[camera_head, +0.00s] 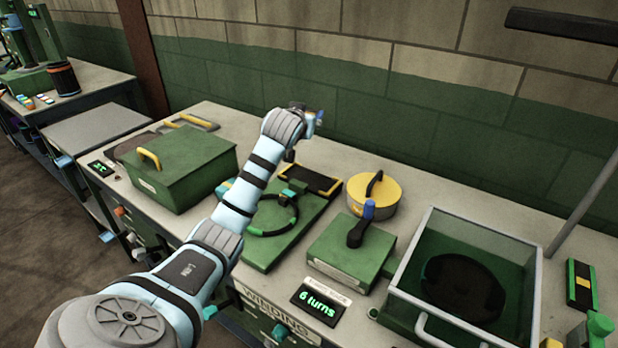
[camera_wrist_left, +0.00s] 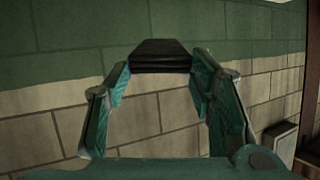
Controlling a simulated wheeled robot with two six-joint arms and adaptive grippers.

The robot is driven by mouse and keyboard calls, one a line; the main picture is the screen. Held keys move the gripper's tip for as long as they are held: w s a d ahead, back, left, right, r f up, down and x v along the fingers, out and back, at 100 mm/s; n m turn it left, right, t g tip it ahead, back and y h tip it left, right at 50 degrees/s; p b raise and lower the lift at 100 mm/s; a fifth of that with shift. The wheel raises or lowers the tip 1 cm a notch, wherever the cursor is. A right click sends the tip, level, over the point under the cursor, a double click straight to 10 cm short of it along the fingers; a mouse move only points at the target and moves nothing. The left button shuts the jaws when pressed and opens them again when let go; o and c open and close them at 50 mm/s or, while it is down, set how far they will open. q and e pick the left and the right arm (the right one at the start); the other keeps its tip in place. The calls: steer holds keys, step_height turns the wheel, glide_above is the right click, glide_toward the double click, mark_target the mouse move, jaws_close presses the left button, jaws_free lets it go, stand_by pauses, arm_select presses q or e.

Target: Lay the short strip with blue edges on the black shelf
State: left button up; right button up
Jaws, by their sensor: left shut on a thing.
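My left gripper (camera_head: 311,116) is raised above the back of the bench, in front of the wall. In the left wrist view, its fingers (camera_wrist_left: 162,72) are shut on a dark, flat piece (camera_wrist_left: 162,55) that spans between the tips. Its edge colours cannot be made out in the wrist view. In the head view, a small blue patch shows at the gripper's end, too small to tell whether it is the strip's edge. The black shelf (camera_head: 562,26) is on the wall at the upper right, apart from the gripper. My right gripper is not in view.
The bench below carries a green lidded box (camera_head: 181,166), a green plate with a black ring (camera_head: 268,217), a yellow round pot (camera_head: 374,192), a green block with a lever (camera_head: 352,247) and a clear-walled box (camera_head: 462,268). A grey pole (camera_head: 586,204) rises at the right.

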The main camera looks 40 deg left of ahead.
arm_select(q)
step_height(320, 180, down, 20)
steer(key=b, duration=0.2)
steer(key=shift+b, duration=0.3)
steer(key=o, duration=1.3)
